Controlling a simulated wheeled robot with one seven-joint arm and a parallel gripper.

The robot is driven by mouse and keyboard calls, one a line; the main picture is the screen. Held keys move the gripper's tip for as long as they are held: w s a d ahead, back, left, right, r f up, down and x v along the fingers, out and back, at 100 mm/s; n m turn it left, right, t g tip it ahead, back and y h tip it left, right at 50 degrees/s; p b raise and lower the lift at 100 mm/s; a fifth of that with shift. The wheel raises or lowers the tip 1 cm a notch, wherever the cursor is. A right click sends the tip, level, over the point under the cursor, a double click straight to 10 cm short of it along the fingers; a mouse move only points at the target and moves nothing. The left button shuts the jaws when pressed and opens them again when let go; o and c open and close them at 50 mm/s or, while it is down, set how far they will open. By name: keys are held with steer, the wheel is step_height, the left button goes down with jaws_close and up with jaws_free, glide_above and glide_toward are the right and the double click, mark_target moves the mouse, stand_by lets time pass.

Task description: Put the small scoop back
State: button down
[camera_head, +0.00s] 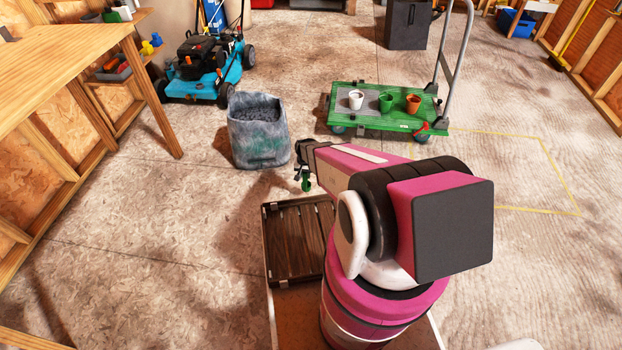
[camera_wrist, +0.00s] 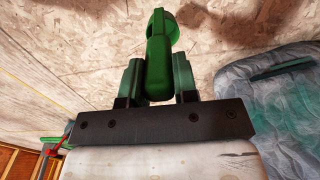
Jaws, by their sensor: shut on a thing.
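The small green scoop (camera_wrist: 159,62) is between the two fingers of my gripper (camera_wrist: 158,78) in the wrist view, with its round end beyond the fingertips. The gripper is shut on it. In the head view the scoop shows as a small green shape (camera_head: 306,184) under my gripper (camera_head: 303,174). It is held above the floor, in front of the grey sack (camera_head: 259,145) and clear of it. The sack stands open and is filled with dark grey material. Part of my gripper is hidden behind my arm.
A slatted dark wooden tray (camera_head: 297,248) lies in front of my arm. A green cart (camera_head: 375,125) carries a white, a green and an orange pot. A blue mower (camera_head: 205,70) stands at the back left. A wooden bench (camera_head: 66,57) is at the left. Floor between bench and sack is clear.

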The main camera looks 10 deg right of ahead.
steer(key=w+d+f, duration=0.3)
steer(key=w+f, duration=0.1)
steer(key=f, duration=0.3)
steer(key=shift+w+d+f, duration=0.25)
steer(key=shift+w+d, duration=0.1)
steer(key=shift+f, duration=0.15)
steer(key=c, duration=0.9)
jaws_free()
step_height(320, 180, up, 12)
steer(key=s+r+n, duration=0.1)
steer(key=s+r, duration=0.5)
steer(key=r, duration=0.4)
steer(key=s+r+n, duration=0.1)
steer(key=s+r, duration=0.5)
steer(key=r, duration=0.4)
steer(key=s+r+n, duration=0.1)
steer(key=s+r, duration=0.6)
steer(key=r, duration=0.3)
steer(key=shift+d+r+n, duration=0.25)
steer(key=shift+d+n, duration=0.05)
steer(key=shift+d, duration=0.05)
